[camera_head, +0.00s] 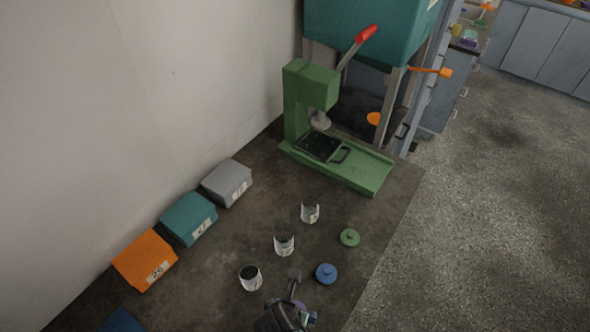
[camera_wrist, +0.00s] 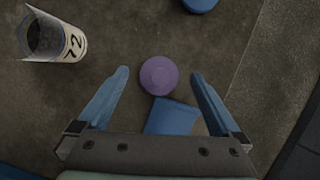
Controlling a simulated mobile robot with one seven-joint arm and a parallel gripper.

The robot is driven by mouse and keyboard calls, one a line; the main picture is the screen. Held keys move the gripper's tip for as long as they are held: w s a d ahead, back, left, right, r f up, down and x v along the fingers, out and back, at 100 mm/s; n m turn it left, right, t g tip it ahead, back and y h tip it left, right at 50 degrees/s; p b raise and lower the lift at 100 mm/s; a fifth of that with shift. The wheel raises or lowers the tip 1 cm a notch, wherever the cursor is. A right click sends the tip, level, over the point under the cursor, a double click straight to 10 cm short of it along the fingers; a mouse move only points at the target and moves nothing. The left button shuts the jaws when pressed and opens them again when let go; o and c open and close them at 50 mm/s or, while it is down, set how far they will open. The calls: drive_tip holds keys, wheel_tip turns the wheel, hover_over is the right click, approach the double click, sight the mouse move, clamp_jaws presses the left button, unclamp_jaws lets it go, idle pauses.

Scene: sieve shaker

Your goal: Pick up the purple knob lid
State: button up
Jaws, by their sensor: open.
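The purple knob lid (camera_wrist: 159,75) lies on the dark tabletop in the wrist view, a round disc seen from above. My gripper (camera_wrist: 158,74) is open above it, with one blue finger on each side of the lid and a gap on both sides. Nothing is held. In the head view my gripper (camera_head: 292,310) is at the bottom edge and hides most of the purple lid; a small bit of purple shows beside it.
A blue lid (camera_head: 326,273) and a green lid (camera_head: 349,237) lie to the right. White labelled cups (camera_head: 250,277) stand left of them. A blue piece (camera_wrist: 172,117) shows just below the purple lid. A green press (camera_head: 340,165) stands behind. The table's right edge is near.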

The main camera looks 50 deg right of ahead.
drive_tip(key=shift+x, duration=1)
drive_tip(key=c, duration=1.4)
drive_tip(key=shift+o, duration=0.2)
drive_tip(key=shift+r, duration=0.1)
